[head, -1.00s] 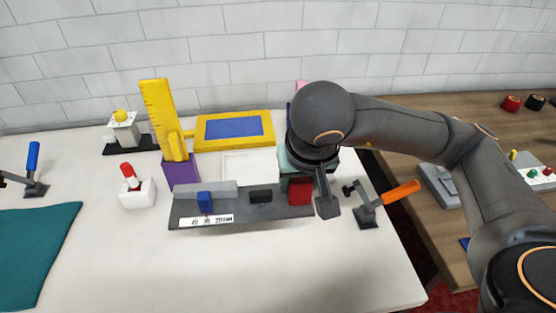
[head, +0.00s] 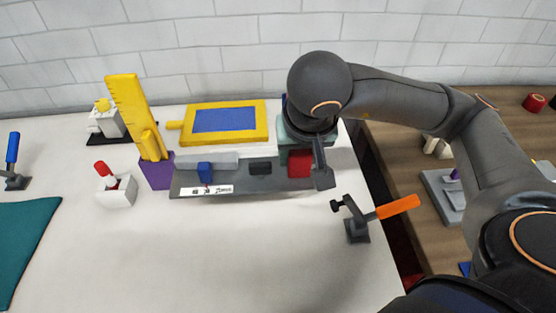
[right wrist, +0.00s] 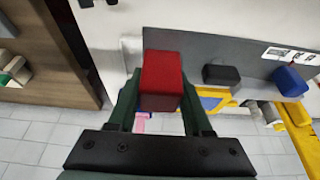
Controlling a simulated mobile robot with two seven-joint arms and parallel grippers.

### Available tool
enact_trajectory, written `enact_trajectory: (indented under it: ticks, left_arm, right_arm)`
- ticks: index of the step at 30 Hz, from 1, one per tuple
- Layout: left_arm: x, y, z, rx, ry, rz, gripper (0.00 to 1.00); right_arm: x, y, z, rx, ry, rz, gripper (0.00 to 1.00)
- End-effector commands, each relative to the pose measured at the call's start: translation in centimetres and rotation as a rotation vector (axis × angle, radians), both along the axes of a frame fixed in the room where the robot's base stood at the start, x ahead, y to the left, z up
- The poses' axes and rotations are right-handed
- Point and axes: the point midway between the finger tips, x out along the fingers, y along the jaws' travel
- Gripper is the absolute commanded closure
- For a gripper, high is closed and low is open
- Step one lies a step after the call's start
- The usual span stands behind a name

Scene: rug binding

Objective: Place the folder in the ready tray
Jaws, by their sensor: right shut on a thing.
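The folder (head: 240,187) looks like a long grey plate with a low back wall, a white label and blue, black and red blocks. My right gripper (head: 300,152) is at its right end. In the right wrist view the fingers (right wrist: 160,100) are shut on the red block (right wrist: 160,75), one on each side. The grey plate (right wrist: 265,72) also shows there. The folder is in front of the yellow-framed panel; I cannot tell whether it touches anything below. The ready tray is not clearly visible, perhaps behind the folder. My left gripper is out of view.
An orange-handled clamp (head: 358,228) stands right of the folder. The yellow-framed blue panel (head: 225,121) lies behind. A purple holder with a yellow ruler (head: 130,105) and a white block with a red top (head: 117,190) stand left.

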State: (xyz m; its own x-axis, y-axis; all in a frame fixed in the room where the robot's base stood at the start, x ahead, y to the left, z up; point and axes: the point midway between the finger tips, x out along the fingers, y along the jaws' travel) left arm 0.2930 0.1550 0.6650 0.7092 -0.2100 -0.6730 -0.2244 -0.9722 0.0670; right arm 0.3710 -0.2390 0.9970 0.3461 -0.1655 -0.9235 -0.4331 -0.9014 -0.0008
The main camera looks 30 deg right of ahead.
Motion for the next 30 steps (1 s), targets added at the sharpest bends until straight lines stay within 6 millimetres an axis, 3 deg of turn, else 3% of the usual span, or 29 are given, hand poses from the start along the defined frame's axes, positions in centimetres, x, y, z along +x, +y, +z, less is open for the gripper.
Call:
enact_trajectory:
  ticks: [7, 12, 15, 21, 26, 30]
  left_arm:
    - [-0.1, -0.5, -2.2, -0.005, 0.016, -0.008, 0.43]
    - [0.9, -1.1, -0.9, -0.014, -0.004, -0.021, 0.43]
    - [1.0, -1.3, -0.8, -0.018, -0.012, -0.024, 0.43]
    - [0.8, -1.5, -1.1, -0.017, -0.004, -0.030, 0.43]
    - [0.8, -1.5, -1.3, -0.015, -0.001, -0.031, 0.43]
    - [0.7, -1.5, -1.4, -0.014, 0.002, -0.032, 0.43]
  right_arm:
    - [3.0, -3.3, -2.6, 0.003, 0.003, -0.011, 1.00]
    - [5.8, -6.4, -3.9, 0.000, 0.003, -0.012, 1.00]
    - [6.9, -7.6, -5.9, -0.001, 0.005, -0.009, 1.00]
    - [8.5, -9.1, -8.3, -0.001, -0.001, -0.004, 1.00]
    - [9.0, -9.6, -9.2, 0.001, -0.002, -0.004, 1.00]
    - [9.3, -9.9, -11.1, 0.002, 0.001, -0.002, 1.00]
